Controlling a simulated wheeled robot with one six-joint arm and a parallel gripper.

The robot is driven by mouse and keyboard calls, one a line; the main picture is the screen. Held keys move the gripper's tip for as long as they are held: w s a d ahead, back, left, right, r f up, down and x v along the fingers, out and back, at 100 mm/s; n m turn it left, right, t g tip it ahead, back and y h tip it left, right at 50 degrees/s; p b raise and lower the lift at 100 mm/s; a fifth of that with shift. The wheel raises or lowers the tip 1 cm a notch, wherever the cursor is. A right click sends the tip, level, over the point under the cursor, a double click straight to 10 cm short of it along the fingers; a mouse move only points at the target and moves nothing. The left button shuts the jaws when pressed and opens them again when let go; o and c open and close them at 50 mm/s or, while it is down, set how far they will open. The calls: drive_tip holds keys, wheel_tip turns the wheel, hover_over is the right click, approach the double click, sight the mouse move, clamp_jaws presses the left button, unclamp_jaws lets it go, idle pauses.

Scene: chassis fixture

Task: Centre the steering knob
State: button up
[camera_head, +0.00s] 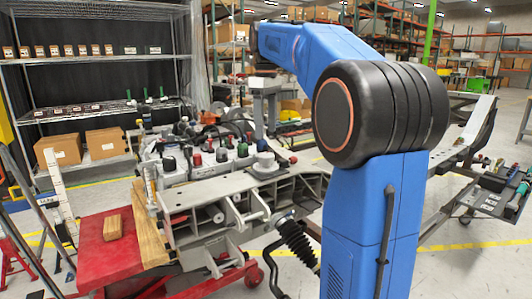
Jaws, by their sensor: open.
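A round light-grey knob (264,160), which I take for the steering knob, stands on a dark square base on top of the grey metal chassis fixture (205,192). I cannot tell from this view whether it is turned off centre. My blue arm reaches over from the right. My gripper (265,134) is small at its end, pointing down, its fingers apart just above and behind the knob. It looks empty. Any contact with the knob cannot be made out.
Several coloured knobs and grey housings (195,158) crowd the fixture left of the knob. A red table (95,255) with a wooden block (113,227) stands at the front left. My own arm hides much of the fixture's right side.

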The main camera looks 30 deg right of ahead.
sight(266, 154)
wheel_tip(266, 154, down, 9)
drive_tip(key=shift+r, duration=0.15)
idle(0.4)
drive_tip(key=c, duration=1)
